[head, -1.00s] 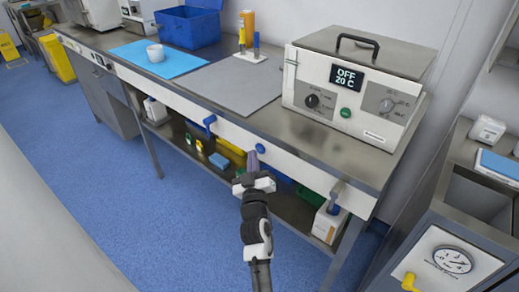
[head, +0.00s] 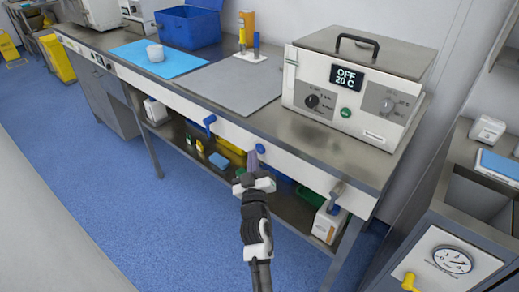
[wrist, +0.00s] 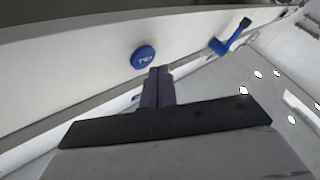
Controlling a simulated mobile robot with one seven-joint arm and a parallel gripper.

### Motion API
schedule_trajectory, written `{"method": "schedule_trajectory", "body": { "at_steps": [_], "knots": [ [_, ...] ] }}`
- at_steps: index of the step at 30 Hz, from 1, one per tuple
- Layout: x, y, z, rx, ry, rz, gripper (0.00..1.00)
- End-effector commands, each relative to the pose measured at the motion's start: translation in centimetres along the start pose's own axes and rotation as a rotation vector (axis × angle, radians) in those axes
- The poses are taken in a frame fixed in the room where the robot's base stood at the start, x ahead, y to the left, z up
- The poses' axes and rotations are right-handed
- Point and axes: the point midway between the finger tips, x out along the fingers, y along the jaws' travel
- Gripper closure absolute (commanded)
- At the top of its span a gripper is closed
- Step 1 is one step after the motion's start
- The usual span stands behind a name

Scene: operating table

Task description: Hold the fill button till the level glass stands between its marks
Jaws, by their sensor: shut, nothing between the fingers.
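A round blue button (head: 260,149) with small white lettering sits on the white front rail of the steel bench. It also shows in the wrist view (wrist: 143,57). My gripper (head: 253,161) is shut and empty, its purple-grey fingers pointing up at the rail. In the wrist view the fingertips (wrist: 158,72) lie just below and to the right of the button. They look apart from its face, but I cannot tell the gap. I cannot make out a level glass in either view.
A heated bath reading OFF 20 C (head: 350,85) stands on the bench. The lower shelf holds bottles and boxes.

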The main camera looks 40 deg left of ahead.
Motion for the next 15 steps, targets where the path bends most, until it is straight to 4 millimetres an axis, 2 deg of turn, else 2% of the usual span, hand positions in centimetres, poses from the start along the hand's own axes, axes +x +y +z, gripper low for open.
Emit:
{"method": "schedule_trajectory", "body": {
  "at_steps": [15],
  "knots": [
    [0.60, 0.42, 0.43, 0.000, 0.000, 0.000, 1.00]
  ]
}}
